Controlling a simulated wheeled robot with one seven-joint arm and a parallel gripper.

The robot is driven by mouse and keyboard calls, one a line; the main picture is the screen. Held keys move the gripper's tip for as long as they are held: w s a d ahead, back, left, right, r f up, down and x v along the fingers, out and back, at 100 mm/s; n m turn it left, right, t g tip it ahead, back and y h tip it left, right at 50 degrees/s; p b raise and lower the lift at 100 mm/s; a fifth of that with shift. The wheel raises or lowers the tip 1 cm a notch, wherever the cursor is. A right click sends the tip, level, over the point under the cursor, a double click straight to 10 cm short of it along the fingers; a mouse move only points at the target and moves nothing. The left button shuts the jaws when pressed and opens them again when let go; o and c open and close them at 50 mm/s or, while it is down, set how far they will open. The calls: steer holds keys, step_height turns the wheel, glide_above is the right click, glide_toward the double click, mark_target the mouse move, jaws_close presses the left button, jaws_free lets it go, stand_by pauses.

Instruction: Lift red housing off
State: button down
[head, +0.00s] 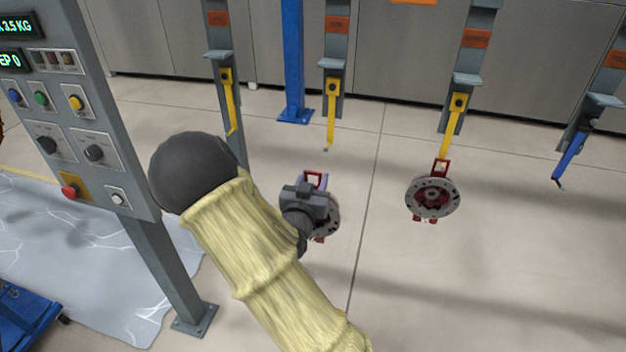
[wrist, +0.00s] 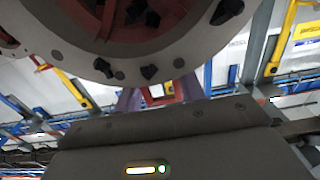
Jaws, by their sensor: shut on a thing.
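A red housing with a round grey flange (head: 329,216) is at my gripper (head: 316,184), left of centre in the head view. My gripper is shut on it near its red loop, with the arm's dark wrist covering its left part. The yellow hook (head: 331,112) above has its tip a little above the loop, with a gap between them in the picture. In the wrist view the grey flange (wrist: 150,60) fills the top, with dark bolts and red parts. My purple fingers (wrist: 160,93) stand behind it on both sides of a red piece; the exact contact is hidden.
A second red housing (head: 432,197) hangs from a yellow hook to the right. An empty yellow hook (head: 228,100) hangs left and an empty blue hook (head: 572,155) far right. A control panel (head: 85,110) on a post stands left. A blue cart (head: 25,310) is lower left.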

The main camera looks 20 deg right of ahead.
steer(key=shift+d+f+b, duration=0.25)
steer(key=shift+f+b, duration=0.05)
steer(key=shift+b, duration=0.05)
steer(key=shift+s, duration=0.1)
steer(key=shift+s+a, duration=0.1)
steer(key=shift+a, duration=0.1)
steer(key=shift+s+a, duration=0.25)
steer(key=shift+a, duration=0.15)
steer(key=shift+s, duration=0.35)
steer(key=shift+s+a, duration=0.3)
steer(key=shift+a, duration=0.2)
steer(key=shift+b+v, duration=0.4)
steer(key=shift+v, duration=1.35)
steer(key=shift+s+d, duration=0.1)
